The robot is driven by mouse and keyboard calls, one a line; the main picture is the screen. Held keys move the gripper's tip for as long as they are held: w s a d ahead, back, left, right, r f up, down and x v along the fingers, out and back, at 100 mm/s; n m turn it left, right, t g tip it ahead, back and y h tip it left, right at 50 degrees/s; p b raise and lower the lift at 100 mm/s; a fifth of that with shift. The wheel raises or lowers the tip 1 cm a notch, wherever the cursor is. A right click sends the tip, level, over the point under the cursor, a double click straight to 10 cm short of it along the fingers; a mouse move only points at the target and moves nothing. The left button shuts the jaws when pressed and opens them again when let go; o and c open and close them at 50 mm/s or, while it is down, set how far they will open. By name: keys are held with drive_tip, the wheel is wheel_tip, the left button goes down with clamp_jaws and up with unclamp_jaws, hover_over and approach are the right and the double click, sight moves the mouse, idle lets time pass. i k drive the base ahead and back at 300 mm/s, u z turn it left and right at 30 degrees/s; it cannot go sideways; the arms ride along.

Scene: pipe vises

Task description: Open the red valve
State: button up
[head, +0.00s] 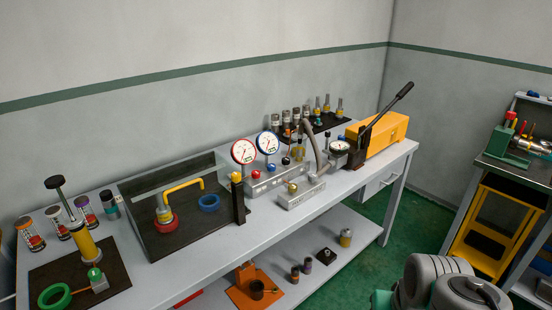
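On the grey bench, a silver manifold block (268,180) stands below a red-rimmed gauge (244,151) and a blue-rimmed gauge (267,143). A small red knob (256,174) sits on this block under the red-rimmed gauge; it looks like the red valve, but it is too small to tell how far it is turned. A small dark blue knob (285,161) is to its right. A lower silver block (301,195) in front carries a small brass and red fitting (292,187). My gripper is out of view; only rounded grey parts of my arm show at the bottom right.
A dark tray (190,242) with a clear screen, yellow pipe, red ring and blue ring stands left of the blocks. A yellow pump (381,138) with a long black lever stands right. A second bench (513,172) is at far right. Green floor lies between.

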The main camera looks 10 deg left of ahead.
sight(255, 174)
drive_tip(key=u, duration=0.25)
drive_tip(key=i, duration=0.9)
drive_tip(key=u, duration=1.1)
drive_tip(key=i, duration=0.55)
drive_tip(key=u, duration=0.45)
